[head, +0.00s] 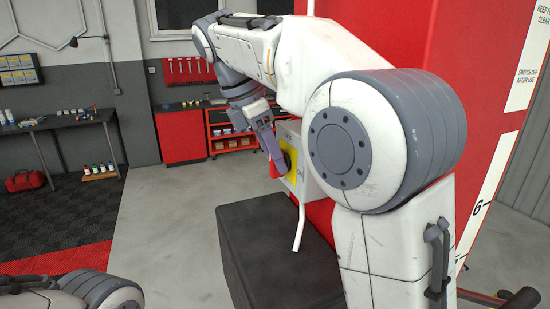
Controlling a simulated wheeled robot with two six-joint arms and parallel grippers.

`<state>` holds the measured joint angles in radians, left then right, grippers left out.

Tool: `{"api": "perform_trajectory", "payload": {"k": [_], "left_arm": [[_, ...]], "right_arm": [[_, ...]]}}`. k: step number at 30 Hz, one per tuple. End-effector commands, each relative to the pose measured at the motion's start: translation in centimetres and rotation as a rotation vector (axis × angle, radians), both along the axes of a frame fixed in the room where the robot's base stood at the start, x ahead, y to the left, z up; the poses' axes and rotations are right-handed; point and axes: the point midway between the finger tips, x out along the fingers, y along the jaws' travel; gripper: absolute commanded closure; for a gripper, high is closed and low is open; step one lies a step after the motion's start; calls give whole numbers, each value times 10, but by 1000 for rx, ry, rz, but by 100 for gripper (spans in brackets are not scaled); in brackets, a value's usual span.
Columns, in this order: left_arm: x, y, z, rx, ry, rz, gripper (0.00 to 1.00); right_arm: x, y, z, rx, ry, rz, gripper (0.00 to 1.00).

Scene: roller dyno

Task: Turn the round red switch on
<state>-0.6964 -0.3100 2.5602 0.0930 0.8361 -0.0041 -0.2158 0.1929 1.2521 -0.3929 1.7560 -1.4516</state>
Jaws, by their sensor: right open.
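The round red switch (276,166) sits on a yellow plate (290,160) on the side of a pale grey box (304,178), left of the big red panel. It is seen edge-on, so its turned position cannot be told. My right gripper (269,146) is at the switch, pointing down, with its fingers just over and in front of the red part. It is open. Whether the fingers touch the switch cannot be told. Part of the box is hidden behind my right arm. My left gripper is out of view; only part of my left arm shows at the bottom left.
A dark block (255,255) stands below the switch box. A pale pipe (300,228) hangs down from the box. The red panel (420,40) rises behind my right arm. Grey floor (165,225) is clear to the left. A workbench (60,122) and red cabinets (182,137) stand farther back.

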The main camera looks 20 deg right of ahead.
Motion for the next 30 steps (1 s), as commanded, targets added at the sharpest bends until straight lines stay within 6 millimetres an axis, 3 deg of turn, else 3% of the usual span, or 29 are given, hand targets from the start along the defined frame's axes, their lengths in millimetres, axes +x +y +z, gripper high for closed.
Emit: {"api": "perform_trajectory", "payload": {"k": [3,5,7,8,20,30], "left_arm": [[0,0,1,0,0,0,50],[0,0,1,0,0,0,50],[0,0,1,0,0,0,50],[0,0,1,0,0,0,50],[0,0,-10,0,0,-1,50],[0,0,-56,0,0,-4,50]], "right_arm": [[0,0,1,0,0,0,50],[0,0,0,0,0,0,69],[0,0,0,0,0,0,96],[0,0,0,0,0,0,100],[-2,0,-2,2,-45,-1,100],[-7,0,-8,10,-277,1,100]]}}
